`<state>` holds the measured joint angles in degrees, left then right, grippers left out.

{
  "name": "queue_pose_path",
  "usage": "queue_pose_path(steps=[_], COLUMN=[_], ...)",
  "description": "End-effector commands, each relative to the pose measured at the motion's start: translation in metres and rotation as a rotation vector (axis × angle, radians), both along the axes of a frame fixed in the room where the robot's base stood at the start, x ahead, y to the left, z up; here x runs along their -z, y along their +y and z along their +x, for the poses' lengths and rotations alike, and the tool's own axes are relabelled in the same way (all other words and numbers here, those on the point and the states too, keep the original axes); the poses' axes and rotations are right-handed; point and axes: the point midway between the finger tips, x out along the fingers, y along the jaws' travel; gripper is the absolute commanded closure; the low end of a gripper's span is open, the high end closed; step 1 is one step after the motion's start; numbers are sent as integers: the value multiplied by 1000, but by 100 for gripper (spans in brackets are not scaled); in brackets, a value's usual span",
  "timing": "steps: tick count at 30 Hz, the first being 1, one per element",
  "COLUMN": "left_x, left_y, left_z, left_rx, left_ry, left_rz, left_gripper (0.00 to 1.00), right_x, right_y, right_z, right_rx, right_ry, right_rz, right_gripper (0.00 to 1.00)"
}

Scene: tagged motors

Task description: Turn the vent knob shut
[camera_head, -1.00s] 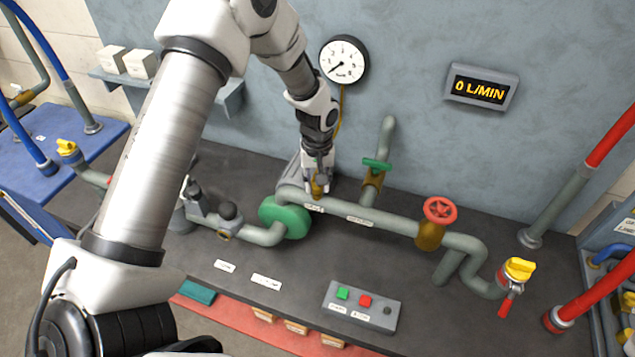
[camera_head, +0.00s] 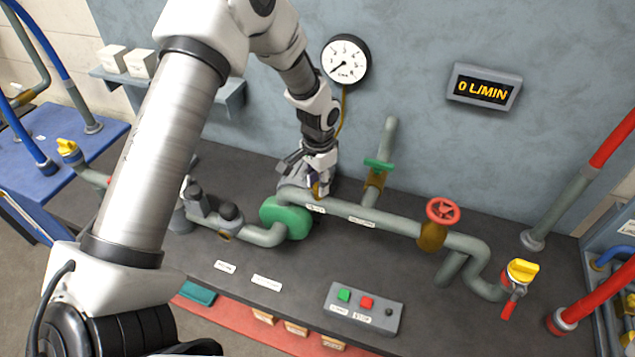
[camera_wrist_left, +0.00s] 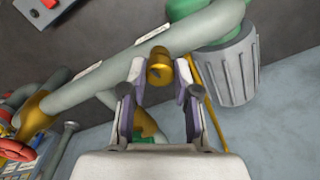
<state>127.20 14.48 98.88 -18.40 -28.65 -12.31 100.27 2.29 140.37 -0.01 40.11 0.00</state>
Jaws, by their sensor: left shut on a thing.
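The vent knob is a small brass piece on top of the grey pipe, just right of the green pump (camera_head: 285,217). It shows clearly in the left wrist view as a brass knob (camera_wrist_left: 159,68) between my fingertips. My left gripper (camera_head: 318,190) reaches down onto it from behind and is shut on it; in the left wrist view the left gripper (camera_wrist_left: 160,72) has one finger on each side. In the head view the fingers largely hide the knob. My right gripper is out of view.
A green valve handle (camera_head: 379,166) and a red handwheel (camera_head: 443,211) stand right of the gripper. A gauge (camera_head: 346,60) hangs behind; a display (camera_head: 484,87) reads 0 L/MIN. A button box (camera_head: 362,309) sits at the front. The bench front is otherwise mostly clear.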

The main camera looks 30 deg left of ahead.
Motion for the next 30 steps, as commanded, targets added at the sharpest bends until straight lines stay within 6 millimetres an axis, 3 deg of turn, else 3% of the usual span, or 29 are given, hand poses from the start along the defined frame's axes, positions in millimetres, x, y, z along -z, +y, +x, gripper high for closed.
queue_pose_path(steps=[12, 29, 30], left_x=[3, 3, 3], left_y=[-1, -1, -1], left_z=[-2, -2, -2], left_rx=[231, 269, 269], left_ry=[5, 5, 5], left_rz=[-1, -1, -1], left_gripper=[100, 100, 66], right_x=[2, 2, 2], right_y=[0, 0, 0], right_z=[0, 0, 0], right_rx=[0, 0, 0], right_ry=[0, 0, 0], right_rz=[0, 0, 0], right_gripper=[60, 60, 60])
